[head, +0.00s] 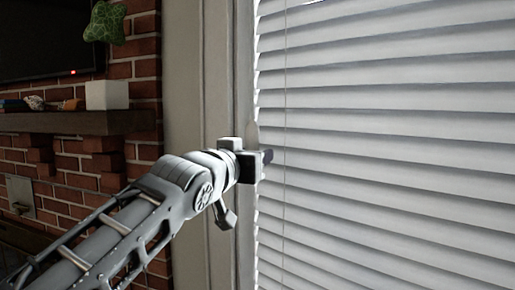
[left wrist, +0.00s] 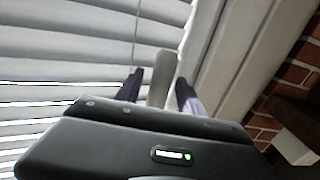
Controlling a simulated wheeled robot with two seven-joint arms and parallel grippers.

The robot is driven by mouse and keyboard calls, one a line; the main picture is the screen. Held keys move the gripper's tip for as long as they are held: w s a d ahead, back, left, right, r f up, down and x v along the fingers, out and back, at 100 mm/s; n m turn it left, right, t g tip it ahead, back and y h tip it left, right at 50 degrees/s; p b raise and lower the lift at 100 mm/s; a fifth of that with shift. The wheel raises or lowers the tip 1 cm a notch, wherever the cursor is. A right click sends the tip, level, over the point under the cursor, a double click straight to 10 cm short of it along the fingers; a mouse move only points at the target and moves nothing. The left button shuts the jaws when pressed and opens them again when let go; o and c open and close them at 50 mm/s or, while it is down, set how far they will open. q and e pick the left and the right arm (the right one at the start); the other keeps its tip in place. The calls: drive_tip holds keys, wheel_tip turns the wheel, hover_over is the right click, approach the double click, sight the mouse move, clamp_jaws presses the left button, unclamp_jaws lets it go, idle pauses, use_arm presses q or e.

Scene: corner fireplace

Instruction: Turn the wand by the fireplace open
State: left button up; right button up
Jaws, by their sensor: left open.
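My left gripper (head: 262,163) is at the left edge of the window blind (head: 390,150) in the head view. In the left wrist view its two dark fingers (left wrist: 159,76) stand open. A short pale upright piece, which looks like the wand (left wrist: 159,64), stands between them with gaps on both sides. Its tip also shows just above the gripper in the head view (head: 252,133); its lower part is hidden by the gripper. The blind's slats are tilted nearly shut, with thin lines of light between some. My right gripper is not in view.
The pale window frame (head: 200,80) is directly left of the blind. A brick wall (head: 145,75) and a dark mantel shelf (head: 70,122) with a white box (head: 107,95) lie further left. A thin cord (head: 285,100) hangs before the slats.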

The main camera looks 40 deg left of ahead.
use_arm(q)
drive_tip(key=shift+p+x, duration=0.4)
drive_tip(key=shift+x, duration=1.3)
drive_tip(key=shift+c, duration=0.3)
clamp_jaws()
